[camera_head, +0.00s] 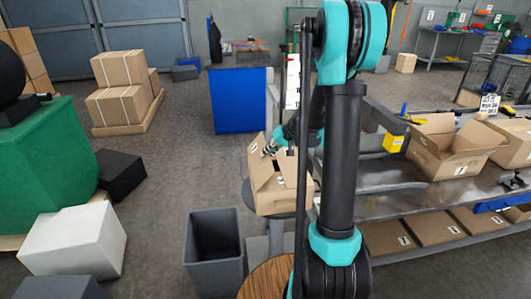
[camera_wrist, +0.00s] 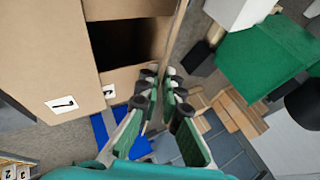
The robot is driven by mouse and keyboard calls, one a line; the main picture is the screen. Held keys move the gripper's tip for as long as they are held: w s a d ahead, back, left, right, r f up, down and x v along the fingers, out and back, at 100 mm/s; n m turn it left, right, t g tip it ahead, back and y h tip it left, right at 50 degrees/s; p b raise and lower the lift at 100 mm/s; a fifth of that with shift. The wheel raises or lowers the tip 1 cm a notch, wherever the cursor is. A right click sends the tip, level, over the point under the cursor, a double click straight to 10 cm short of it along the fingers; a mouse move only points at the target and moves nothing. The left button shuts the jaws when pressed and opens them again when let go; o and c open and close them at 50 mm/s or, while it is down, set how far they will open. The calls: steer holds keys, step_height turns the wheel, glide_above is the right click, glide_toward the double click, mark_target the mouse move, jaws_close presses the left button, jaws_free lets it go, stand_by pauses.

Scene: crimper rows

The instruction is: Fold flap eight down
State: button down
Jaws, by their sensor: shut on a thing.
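An open cardboard box (camera_head: 283,197) sits on a round stool left of my arm in the head view. One flap (camera_head: 256,149) stands up at its left side. In the wrist view the box (camera_wrist: 45,40) fills the upper left, with a dark opening and a flap labelled 7 (camera_wrist: 62,104). A thin upright flap (camera_wrist: 177,32), seen nearly edge-on, runs down to my fingertips. My gripper (camera_wrist: 161,84) is shut on this flap's edge; it also shows at the box in the head view (camera_head: 269,147). I cannot read a number on the held flap.
A grey bin (camera_head: 214,250) stands in front of the stool. A bench (camera_head: 385,192) with another open box (camera_head: 452,146) is at the right. A blue cabinet (camera_head: 240,98) stands behind, and a green block (camera_head: 40,160) is at the left.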

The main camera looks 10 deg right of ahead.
steer(key=c, duration=1.8)
jaws_free()
steer(key=shift+o, duration=0.2)
steer(key=v, duration=1.2)
steer(key=shift+f, duration=0.1)
